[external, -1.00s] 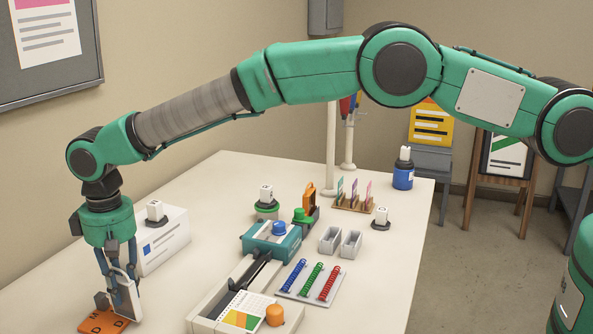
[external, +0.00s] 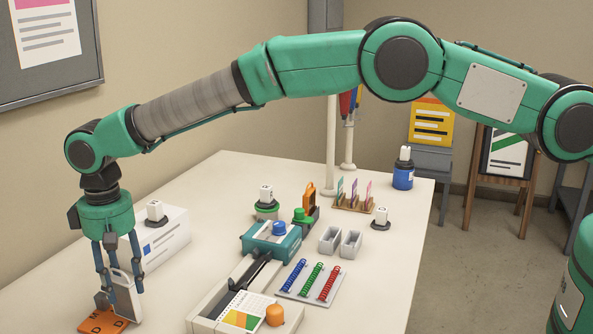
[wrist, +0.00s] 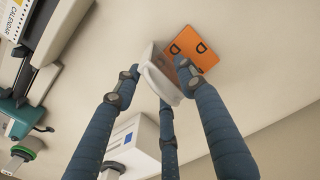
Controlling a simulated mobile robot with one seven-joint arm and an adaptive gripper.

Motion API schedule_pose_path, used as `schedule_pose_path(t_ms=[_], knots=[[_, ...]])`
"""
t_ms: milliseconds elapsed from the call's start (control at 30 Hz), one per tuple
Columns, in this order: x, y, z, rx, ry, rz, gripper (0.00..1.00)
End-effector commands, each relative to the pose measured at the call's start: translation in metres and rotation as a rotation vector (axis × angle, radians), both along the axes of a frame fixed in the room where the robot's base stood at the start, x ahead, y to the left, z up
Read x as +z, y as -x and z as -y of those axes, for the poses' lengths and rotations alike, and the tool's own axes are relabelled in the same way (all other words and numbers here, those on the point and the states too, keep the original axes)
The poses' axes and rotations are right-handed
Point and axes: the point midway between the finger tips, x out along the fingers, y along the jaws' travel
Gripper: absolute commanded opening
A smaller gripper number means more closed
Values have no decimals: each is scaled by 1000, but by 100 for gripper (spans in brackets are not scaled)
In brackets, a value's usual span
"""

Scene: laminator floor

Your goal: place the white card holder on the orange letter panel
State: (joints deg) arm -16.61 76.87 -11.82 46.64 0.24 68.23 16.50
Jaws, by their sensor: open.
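The white card holder (external: 127,300) stands upright at the right part of the orange letter panel (external: 90,322), at the table's near left. In the wrist view the holder (wrist: 158,76) overlaps the edge of the panel (wrist: 205,52); I cannot tell how much of its base rests on it. My gripper (external: 124,288) is open, pointing down, with its fingers spread around the holder. In the wrist view the fingertips (wrist: 158,84) surround the holder, apart from it as far as I can see. Part of the panel is hidden behind the holder and a finger.
A white box (external: 165,240) stands just behind my gripper. A paper trimmer (external: 205,318) with a calendar sheet lies to the right. A teal device (external: 262,246) and a tray of colored coils (external: 310,283) are farther right. Bare table lies between panel and trimmer.

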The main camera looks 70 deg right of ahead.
Motion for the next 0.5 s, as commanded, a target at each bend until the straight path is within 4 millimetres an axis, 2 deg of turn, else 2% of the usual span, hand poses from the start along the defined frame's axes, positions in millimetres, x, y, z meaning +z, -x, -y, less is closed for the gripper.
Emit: schedule_pose_path(t_ms=[500], knots=[[82,-1,0,0,0,1,40]])
